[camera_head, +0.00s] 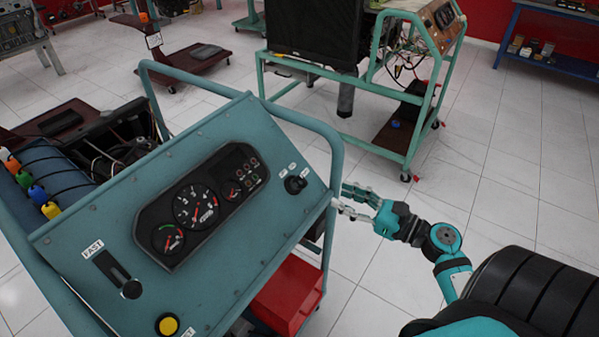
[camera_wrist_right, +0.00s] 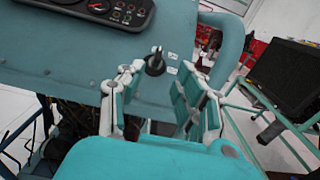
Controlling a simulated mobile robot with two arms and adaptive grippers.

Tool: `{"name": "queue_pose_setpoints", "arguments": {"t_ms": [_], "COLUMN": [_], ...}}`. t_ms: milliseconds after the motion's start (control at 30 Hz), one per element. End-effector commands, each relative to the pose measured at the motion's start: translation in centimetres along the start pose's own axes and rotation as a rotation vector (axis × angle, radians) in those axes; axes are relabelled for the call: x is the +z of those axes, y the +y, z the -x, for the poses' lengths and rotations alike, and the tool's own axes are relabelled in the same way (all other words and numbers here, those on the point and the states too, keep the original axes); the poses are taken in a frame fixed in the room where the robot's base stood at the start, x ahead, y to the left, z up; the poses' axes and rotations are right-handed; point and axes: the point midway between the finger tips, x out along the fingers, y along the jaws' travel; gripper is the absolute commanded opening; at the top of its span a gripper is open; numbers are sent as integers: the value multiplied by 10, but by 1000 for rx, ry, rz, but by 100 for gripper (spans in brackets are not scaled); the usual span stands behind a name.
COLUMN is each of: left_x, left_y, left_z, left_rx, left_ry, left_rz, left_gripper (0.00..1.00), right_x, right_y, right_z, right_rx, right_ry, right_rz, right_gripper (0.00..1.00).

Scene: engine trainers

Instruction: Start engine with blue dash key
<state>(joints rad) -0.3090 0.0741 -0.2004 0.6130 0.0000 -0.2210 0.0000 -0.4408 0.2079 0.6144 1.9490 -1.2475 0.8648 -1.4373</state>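The blue-green dash panel (camera_head: 110,225) tilts up on a wheeled engine trainer in the head view. A black key switch (camera_head: 295,184) sits near its right edge beside small white labels. In the right wrist view the switch (camera_wrist_right: 155,62) shows as a dark upright knob on the panel. My right gripper (camera_head: 342,198) is just right of the panel's right edge, by the frame tube. In the wrist view this gripper (camera_wrist_right: 162,78) is open and empty, its two fingers apart with the switch appearing beyond the gap. My left gripper is not in view.
A gauge cluster (camera_head: 205,205), a lever slot (camera_head: 115,272) and a yellow button (camera_head: 167,324) are on the panel. The trainer's tube frame (camera_head: 290,112) rises beside my right gripper. Another trainer stand (camera_head: 440,75) stands behind. White floor (camera_head: 500,170) is free at right.

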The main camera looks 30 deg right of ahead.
Motion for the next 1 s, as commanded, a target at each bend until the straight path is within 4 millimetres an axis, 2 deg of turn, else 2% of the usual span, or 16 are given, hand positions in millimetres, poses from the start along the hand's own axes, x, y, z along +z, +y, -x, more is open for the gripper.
{"name": "queue_pose_setpoints", "arguments": {"t_ms": [33, 300, 500, 700, 1000], "left_x": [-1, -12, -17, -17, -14], "left_y": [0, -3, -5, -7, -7], "left_z": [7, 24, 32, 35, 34], "left_rx": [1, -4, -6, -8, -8], "left_ry": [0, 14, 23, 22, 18], "left_rz": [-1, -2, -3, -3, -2], "left_gripper": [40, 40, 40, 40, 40], "right_x": [5, 5, 3, 1, 0], "right_y": [0, 0, 0, 0, 0], "right_z": [-12, -72, -105, -120, -122], "right_rx": [2, 0, 0, 0, 0], "right_ry": [-4, -4, -3, -1, 0], "right_rz": [0, -2, -5, -3, -2], "right_gripper": [35, 35, 35, 35, 35]}}
